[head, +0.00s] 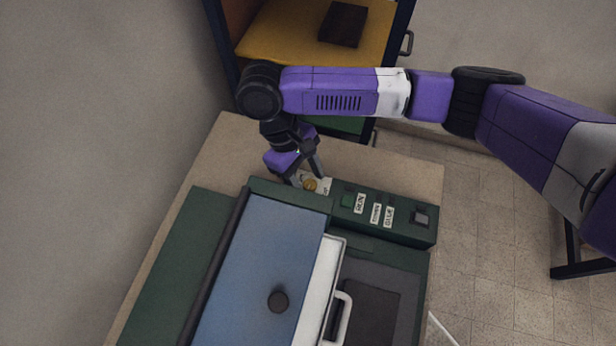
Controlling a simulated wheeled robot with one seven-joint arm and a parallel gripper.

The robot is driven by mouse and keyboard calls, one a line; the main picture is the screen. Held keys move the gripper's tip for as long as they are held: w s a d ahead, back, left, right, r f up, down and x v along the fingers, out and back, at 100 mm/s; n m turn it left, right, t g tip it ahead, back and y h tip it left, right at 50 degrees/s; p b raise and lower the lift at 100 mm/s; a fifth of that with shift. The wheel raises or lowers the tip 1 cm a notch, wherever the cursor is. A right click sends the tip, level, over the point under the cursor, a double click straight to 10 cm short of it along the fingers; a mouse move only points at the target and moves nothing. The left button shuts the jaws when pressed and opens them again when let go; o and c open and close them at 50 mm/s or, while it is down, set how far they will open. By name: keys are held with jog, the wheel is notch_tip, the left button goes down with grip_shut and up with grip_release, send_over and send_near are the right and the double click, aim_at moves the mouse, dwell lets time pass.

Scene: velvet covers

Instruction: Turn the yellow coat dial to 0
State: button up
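The yellow dial (310,185) sits on the left end of the green control panel (402,231) of a machine on a beige table. It is small, and a white label is beside it. I cannot read its setting. My gripper (306,176) points down just behind the dial. Its two dark fingers are spread apart, one to the left of the dial and one close above it in the picture. I cannot tell whether either finger touches the dial.
The panel also has a green button (347,201), white labels and a grey square (421,218). The machine has a blue lid (255,250) with a black knob (279,301) and a white handle (344,318). A cabinet with a yellow shelf (285,35) holds a dark book (343,24) behind.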

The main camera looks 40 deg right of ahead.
jog(key=v, duration=0.7)
jog(key=shift+w+r+b, duration=0.2)
jog(key=shift+r+b, duration=0.15)
jog(key=shift+b, duration=0.05)
